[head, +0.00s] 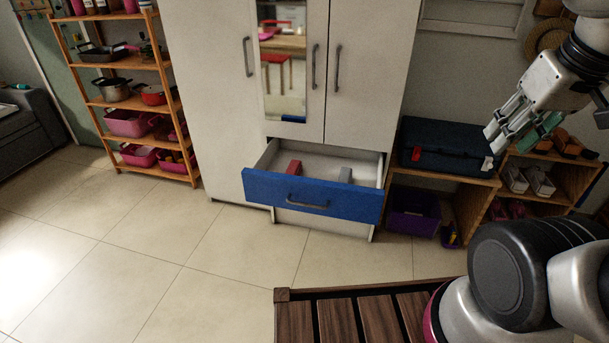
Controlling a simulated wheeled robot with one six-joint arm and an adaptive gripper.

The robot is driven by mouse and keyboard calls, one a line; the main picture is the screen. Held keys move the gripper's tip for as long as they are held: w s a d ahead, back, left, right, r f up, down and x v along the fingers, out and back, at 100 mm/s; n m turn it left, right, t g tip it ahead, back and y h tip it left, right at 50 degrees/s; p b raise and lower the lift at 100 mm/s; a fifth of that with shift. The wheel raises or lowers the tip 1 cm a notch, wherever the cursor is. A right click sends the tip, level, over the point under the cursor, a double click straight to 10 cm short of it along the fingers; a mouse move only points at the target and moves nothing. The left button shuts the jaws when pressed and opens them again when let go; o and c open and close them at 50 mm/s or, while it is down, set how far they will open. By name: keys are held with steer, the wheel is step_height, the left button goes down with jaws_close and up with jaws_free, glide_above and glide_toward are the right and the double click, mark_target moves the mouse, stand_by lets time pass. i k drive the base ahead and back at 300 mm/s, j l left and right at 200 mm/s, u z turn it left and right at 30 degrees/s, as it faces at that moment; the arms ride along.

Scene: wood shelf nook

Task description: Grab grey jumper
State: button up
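A small grey folded item (345,174), which may be the grey jumper, lies in the right part of an open drawer (312,195) with a blue front. A dark red folded item (294,168) lies to its left, apart from it. The drawer front hides part of both. My gripper (493,144) is at the upper right of the head view, pointing down and left. It is well to the right of the drawer. Its fingers look apart, with nothing seen between them.
The drawer is pulled out of a white wardrobe (215,90) with shut doors. A dark blue case (447,147) rests on a low wooden shelf to the right. A wooden rack (128,105) stands left. A slatted wooden surface (345,318) is in front. Tiled floor (150,255) is clear.

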mark_target(345, 175)
steer(key=i+l, duration=0.15)
steer(key=i, duration=1.25)
